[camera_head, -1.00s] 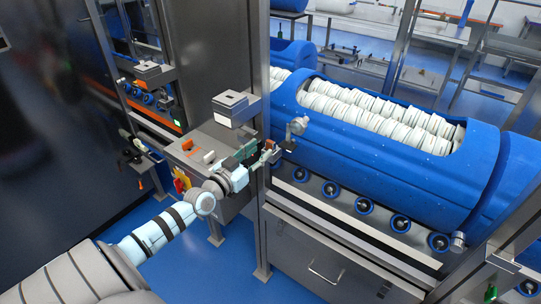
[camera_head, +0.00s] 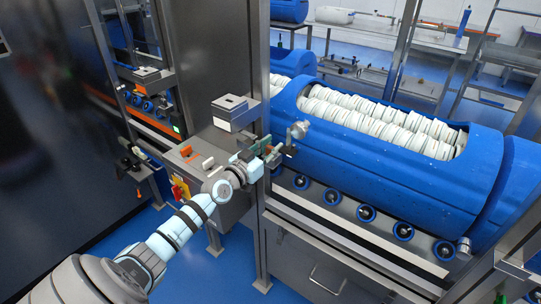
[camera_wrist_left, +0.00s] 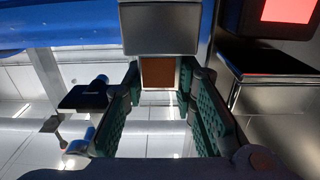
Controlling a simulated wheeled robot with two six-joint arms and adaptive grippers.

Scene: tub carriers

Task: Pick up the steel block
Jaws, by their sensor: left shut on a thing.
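The steel block (camera_wrist_left: 160,28) shows in the left wrist view as a smooth grey face with a dark lower edge, at the far ends of my left fingers. My left gripper (camera_head: 262,153) is shut on it, with green padded fingers along both sides (camera_wrist_left: 160,88). A brown square shows just below the grey face, between the fingertips; I cannot tell whether it belongs to the block. In the head view the gripper is beside the steel post, in front of the cabinet, and the held block is hard to make out there. My right gripper is not in view.
A grey box with a dark top (camera_head: 230,112) sits above the cabinet (camera_head: 205,145). The steel post (camera_head: 262,220) stands close to my gripper. A blue tub carrier (camera_head: 390,155) full of white pieces lies on rollers to the right. The blue floor (camera_head: 215,272) is clear in front.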

